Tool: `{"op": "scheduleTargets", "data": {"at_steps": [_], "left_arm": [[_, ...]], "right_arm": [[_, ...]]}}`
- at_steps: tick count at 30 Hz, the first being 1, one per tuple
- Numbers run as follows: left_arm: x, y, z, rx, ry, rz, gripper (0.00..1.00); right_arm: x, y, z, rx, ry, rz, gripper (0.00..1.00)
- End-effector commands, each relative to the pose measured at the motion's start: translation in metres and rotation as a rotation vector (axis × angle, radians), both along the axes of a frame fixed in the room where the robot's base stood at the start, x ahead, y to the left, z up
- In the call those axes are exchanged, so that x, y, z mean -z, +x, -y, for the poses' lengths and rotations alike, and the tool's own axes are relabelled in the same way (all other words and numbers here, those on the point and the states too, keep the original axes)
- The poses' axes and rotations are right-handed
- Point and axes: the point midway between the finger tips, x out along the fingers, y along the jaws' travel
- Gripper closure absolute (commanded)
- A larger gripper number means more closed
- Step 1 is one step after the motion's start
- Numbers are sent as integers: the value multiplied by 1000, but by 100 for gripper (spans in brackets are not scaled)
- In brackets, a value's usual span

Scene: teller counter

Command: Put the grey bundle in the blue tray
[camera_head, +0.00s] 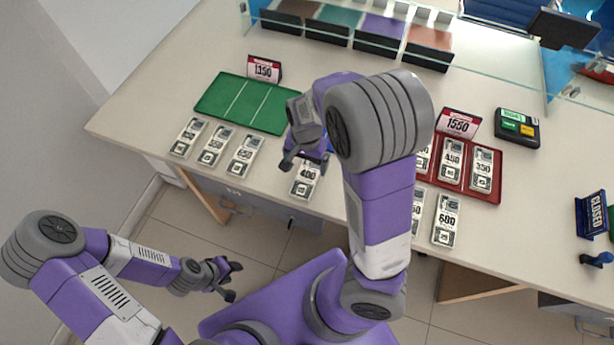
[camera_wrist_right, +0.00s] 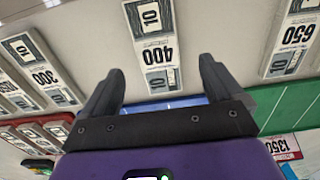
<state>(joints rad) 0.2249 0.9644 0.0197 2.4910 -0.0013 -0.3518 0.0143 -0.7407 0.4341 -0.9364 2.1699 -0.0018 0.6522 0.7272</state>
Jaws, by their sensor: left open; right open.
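A grey-and-white banded bundle marked 400 (camera_head: 306,180) lies on the counter in front of my right gripper (camera_head: 304,163). In the right wrist view the same bundle (camera_wrist_right: 155,45) sits ahead of and between the two fingers, apart from them. The right gripper is open and empty. The blue tray (camera_wrist_right: 165,105) shows only as a strip behind the gripper in the right wrist view; my right arm hides most of it in the head view. Other loose bundles look alike, so colour does not single one out. My left gripper (camera_head: 233,281) is open and empty, off the counter's front edge.
A green tray (camera_head: 222,92) stands left, empty, with several loose bundles (camera_head: 215,146) in front. A red tray (camera_head: 491,197) at right holds bundles, with a 600 bundle (camera_head: 446,221) in front. Price signs and a glass screen (camera_head: 490,82) stand behind.

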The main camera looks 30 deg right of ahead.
Motion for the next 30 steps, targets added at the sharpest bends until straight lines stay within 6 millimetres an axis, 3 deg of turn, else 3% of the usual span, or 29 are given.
{"op": "scheduleTargets", "data": {"at_steps": [15,23,30], "left_arm": [[38,0,0,0,0,0,57],[37,0,0,0,0,0,57],[37,0,0,0,0,0,57]], "right_arm": [[58,-2,5,0,0,-3,6],[58,-1,5,-2,2,-1,6],[58,-1,5,-1,2,-1,43]]}}
